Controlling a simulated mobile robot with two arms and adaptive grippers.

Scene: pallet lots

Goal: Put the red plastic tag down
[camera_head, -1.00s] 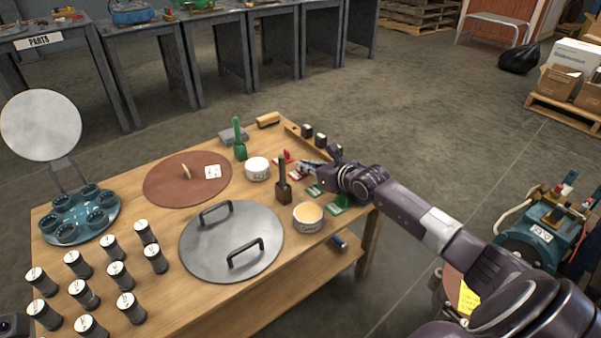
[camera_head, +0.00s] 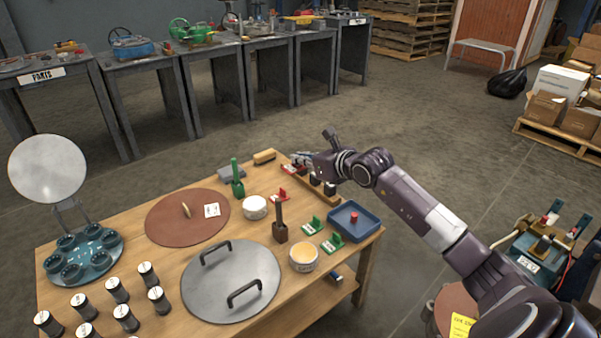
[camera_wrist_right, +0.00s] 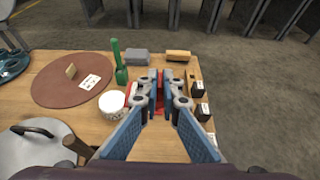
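My right gripper (camera_head: 299,160) is over the far right part of the wooden table. In the right wrist view its fingers (camera_wrist_right: 159,80) are close together with a red plastic tag (camera_wrist_right: 160,94) between them. In the head view red also shows at the fingertips, the tag (camera_head: 291,169) being partly hidden by the gripper. Whether it touches the table is hard to tell. Another red tag (camera_head: 278,196) with a white label stands on the table nearer to me. My left gripper is not in view.
A wooden rack with black blocks (camera_head: 316,184) lies under the right wrist. A blue tray (camera_head: 371,227) holding a small red piece, green tags (camera_head: 333,243), a brown stamp (camera_head: 280,232) and a white tub (camera_head: 255,207) are nearby.

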